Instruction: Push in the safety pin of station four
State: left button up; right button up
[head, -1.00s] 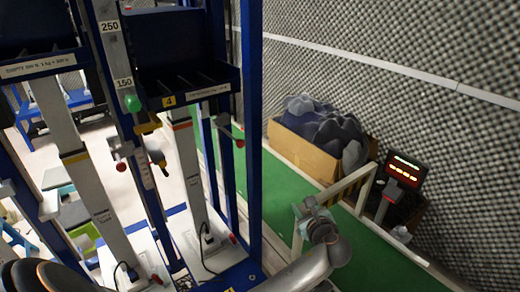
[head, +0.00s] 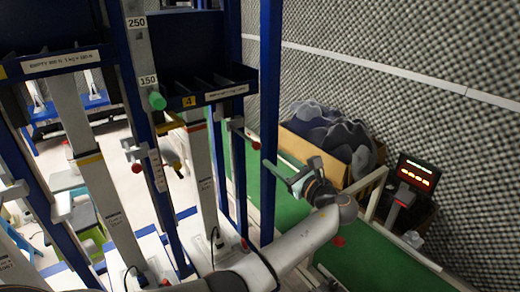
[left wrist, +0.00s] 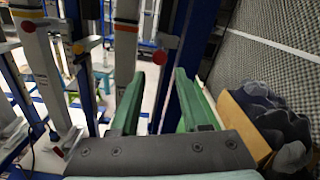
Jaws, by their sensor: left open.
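Station four has a small plate with a "4" (head: 188,101) on its dark blue tray, above a pale column (head: 203,165). Right of that column, a safety pin with a red ball knob (head: 256,145) hangs from a grey bracket (head: 237,124). My left gripper (head: 277,172) is open and empty, to the right of the knob and a little lower in the picture, apart from it. In the left wrist view, a red knob (left wrist: 160,57) shows between the two green fingers, beyond their tips; it looks like the same pin. The right gripper is not in view.
A blue upright post (head: 269,100) stands close to my left gripper. Another red knob (head: 136,168) and a green knob (head: 157,101) are farther left. A cardboard box of dark foam (head: 330,135) and a red-lit display (head: 414,175) stand at right.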

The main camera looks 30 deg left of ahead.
aim_at(259, 148)
pick_arm(q)
jog(key=x, duration=0.7)
jog(key=shift+a, duration=0.15)
grip_shut()
jog(key=shift+f, duration=0.1)
dwell(1.1)
